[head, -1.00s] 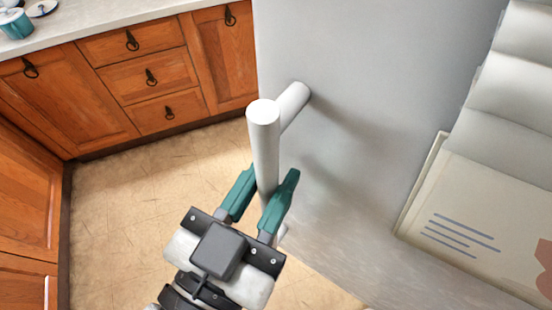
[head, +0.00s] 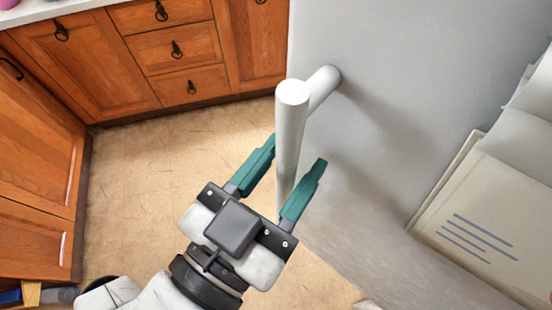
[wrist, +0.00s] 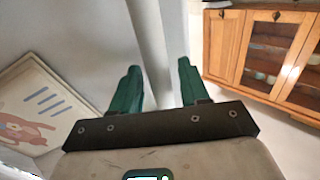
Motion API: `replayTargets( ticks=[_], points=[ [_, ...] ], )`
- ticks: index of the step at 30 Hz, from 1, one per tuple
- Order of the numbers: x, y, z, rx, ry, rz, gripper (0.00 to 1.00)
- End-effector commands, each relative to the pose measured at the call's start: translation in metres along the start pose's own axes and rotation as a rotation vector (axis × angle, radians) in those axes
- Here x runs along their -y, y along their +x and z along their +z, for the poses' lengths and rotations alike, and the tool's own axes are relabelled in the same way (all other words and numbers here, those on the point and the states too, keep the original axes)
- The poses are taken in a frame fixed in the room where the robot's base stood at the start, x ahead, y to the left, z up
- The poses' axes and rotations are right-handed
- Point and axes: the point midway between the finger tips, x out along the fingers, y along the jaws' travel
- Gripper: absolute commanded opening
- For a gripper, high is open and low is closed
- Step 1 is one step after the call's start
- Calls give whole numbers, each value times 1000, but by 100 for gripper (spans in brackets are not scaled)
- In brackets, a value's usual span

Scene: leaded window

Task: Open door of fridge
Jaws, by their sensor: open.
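The fridge door (head: 400,70) is a grey-white surface on the right in the head view; it also shows in the wrist view (wrist: 100,40). Its handle (head: 290,125) is a white round bar on a short stub. My gripper (head: 294,160) is open, its teal fingers on either side of the handle, with a gap to the bar. In the wrist view, the handle (wrist: 155,60) runs between the two fingers. The lower end of the handle is hidden behind the gripper in the head view. I cannot tell whether the door is ajar.
Wooden cabinets with drawers (head: 180,50) stand at the back left under a pale counter (head: 50,10). Wooden cabinet doors (head: 35,150) line the left. The tan floor (head: 160,180) between is clear. A cream panel with blue lines (head: 490,215) is at the right.

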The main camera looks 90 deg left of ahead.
Motion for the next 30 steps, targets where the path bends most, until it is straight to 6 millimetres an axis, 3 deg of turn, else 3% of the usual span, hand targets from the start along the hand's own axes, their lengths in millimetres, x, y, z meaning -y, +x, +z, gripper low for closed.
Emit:
replayTargets(
  ticks=[5, 30],
  points=[
    [0, -9, -1, 5, 0, 2, 45],
    [-2, -92, 0, 1, -1, 7, 45]
  ],
)
